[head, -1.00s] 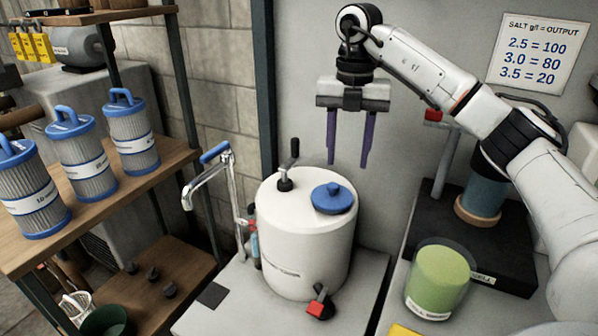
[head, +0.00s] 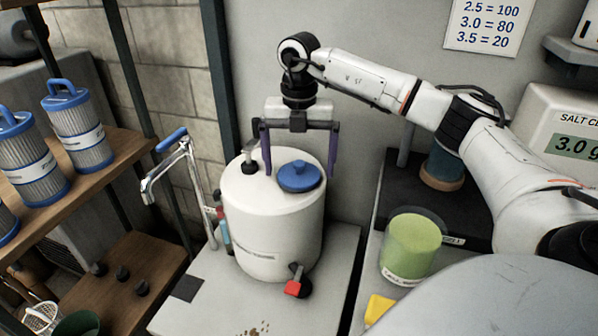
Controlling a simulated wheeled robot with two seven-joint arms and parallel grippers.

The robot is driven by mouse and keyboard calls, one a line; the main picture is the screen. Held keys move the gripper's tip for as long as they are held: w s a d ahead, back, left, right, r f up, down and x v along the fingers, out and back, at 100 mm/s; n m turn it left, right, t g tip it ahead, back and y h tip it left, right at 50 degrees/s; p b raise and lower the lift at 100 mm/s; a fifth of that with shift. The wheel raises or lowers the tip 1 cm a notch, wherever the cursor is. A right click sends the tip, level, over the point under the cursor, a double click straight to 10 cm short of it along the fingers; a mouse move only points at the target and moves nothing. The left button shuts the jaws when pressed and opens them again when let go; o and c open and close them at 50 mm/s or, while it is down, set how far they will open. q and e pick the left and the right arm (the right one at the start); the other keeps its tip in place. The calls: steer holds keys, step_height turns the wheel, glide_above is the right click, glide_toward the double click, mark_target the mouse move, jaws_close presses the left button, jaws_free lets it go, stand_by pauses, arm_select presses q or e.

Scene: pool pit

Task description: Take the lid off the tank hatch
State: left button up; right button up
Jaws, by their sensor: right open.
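The tank (head: 265,235) is a white cylinder on a light grey counter. Its blue round lid (head: 299,178) with a raised knob sits on the right part of the tank top. My right gripper (head: 299,172) is open, its two purple fingers wide apart. In the picture the fingers span the lid, one to its left and one to its right. They look near the lid's height, but I cannot tell their exact depth. The gripper holds nothing. The hatch opening is hidden by the lid. My left gripper is not in view.
A dark crank handle (head: 250,162) stands on the tank top, left of the lid. A red-handled valve (head: 296,284) juts from the tank's front. Blue-capped filters (head: 75,125) stand on the left shelf.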

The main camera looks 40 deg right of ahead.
steer(key=c, duration=1.1)
